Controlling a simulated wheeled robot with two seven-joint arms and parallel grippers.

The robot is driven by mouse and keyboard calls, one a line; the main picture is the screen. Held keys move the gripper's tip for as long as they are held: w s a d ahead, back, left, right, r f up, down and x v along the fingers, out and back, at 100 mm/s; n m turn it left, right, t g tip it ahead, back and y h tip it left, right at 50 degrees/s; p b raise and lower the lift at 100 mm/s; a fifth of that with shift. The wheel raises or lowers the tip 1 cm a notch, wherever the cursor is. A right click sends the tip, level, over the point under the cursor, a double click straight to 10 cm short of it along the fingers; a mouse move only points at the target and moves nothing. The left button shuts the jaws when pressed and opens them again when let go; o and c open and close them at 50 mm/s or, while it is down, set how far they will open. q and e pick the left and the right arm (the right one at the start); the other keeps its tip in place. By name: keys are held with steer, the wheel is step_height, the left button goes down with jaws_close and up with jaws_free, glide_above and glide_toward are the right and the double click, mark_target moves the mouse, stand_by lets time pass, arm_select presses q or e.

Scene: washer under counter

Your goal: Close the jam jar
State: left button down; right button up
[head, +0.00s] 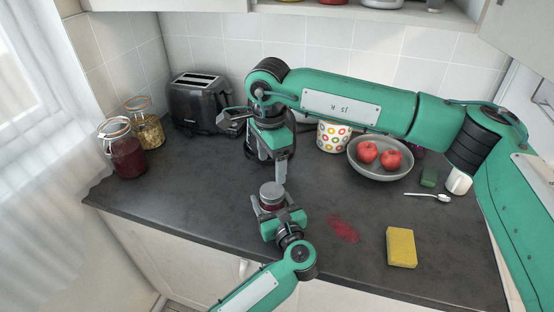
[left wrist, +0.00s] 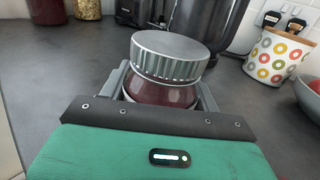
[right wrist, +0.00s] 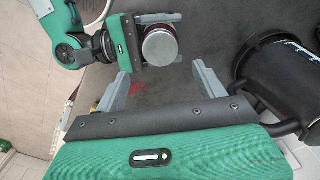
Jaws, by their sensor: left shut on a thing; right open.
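The jam jar (left wrist: 160,93) is dark red glass, held between the fingers of my left gripper (head: 270,205). A grey ribbed lid (left wrist: 168,57) sits on top of the jar and looks slightly tilted in the left wrist view. The lid also shows from above in the right wrist view (right wrist: 159,48). My right gripper (right wrist: 158,80) is open and empty, above and just behind the jar in the head view, with its fingers apart from the lid. The jar's lower part is hidden by my left gripper.
A red smear (head: 342,229) and a yellow sponge (head: 401,247) lie on the counter to the right. Behind stand a toaster (head: 199,103), two clip jars, a dotted canister (head: 333,136) and a bowl (head: 378,170) of apples. The counter's front left is clear.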

mark_target(272, 190)
steer(key=shift+f, duration=4.05)
steer(key=c, duration=1)
steer(key=shift+m, duration=0.6)
steer(key=o, duration=1.1)
steer(key=shift+r, duration=2.3)
